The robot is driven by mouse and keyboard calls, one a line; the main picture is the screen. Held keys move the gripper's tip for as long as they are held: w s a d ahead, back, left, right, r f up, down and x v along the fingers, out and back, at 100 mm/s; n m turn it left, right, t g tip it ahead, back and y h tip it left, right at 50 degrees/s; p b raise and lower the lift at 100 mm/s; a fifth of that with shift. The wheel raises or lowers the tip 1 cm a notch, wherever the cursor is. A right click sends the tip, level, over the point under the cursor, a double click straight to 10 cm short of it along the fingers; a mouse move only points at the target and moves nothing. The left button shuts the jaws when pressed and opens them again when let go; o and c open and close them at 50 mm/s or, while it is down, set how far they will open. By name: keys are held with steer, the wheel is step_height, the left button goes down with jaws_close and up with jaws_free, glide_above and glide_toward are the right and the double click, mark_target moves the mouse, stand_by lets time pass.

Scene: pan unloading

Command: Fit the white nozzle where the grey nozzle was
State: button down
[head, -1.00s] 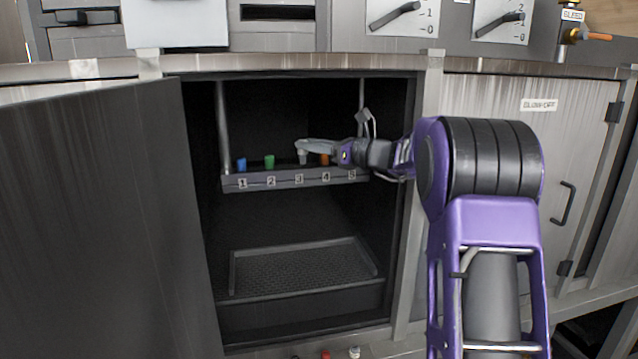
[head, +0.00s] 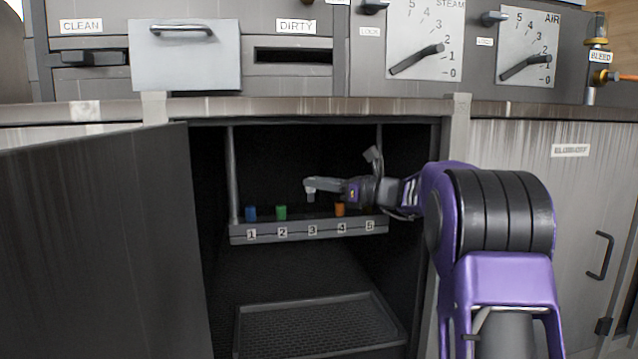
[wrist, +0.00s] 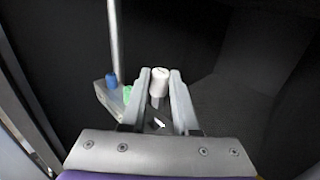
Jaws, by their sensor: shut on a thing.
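My gripper (head: 311,187) is inside the open cabinet, shut on a pale nozzle (head: 310,196) held upright above the rail (head: 262,236), over label 3. The nozzle looks light grey in the head view and nearly white in the wrist view (wrist: 159,82), so I take it for the grey nozzle. It is clear of the rail. No nozzle stands at place 3. A blue nozzle (head: 250,214) stands at place 1, a green nozzle (head: 281,212) at place 2 and an orange nozzle (head: 340,209) at place 4. Place 5 is partly hidden by my arm.
The cabinet door (head: 100,245) stands open at the left. A mesh tray (head: 320,325) lies low in the cabinet. A box front marked clean and dirty and a steam dial (head: 425,40) are above the counter edge (head: 300,108). The space between rail and tray is free.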

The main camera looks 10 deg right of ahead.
mark_target(319, 218)
steer(key=shift+f+b, duration=1)
steer(key=shift+f, duration=0.55)
steer(key=shift+f+b, duration=0.9)
steer(key=shift+f, duration=0.7)
steer(key=c, duration=0.6)
jaws_free()
step_height(319, 218, up, 10)
steer(key=shift+r+p, duration=0.1)
steer(key=shift+p, duration=0.95)
